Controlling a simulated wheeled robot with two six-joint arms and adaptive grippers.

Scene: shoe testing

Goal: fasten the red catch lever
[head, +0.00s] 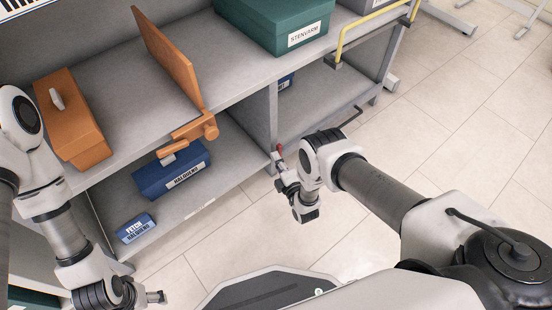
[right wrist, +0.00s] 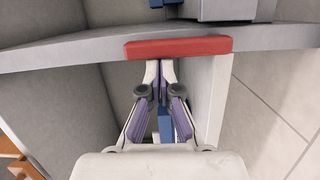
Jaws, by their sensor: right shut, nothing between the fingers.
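The red catch lever (right wrist: 178,48) is a short red bar lying across the grey shelf edge in the right wrist view. Its red end (head: 279,148) shows small beside the shelf's front post in the head view. My right gripper (right wrist: 159,68) is shut and empty, its fingertips just below the lever's left half in the wrist picture. I cannot tell whether they touch it. In the head view the right gripper (head: 280,162) is close to the post. My left gripper (head: 156,297) is at the lower left, away from the lever; its fingers are too small to read.
A grey shelf unit (head: 235,92) holds an orange box (head: 72,125), an upright orange panel (head: 168,60) and a green box (head: 265,22) on top. Blue boxes (head: 165,172) (head: 136,228) lie on the lower shelf. A yellow rail (head: 375,22) is at upper right. Tiled floor (head: 455,120) is open at right.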

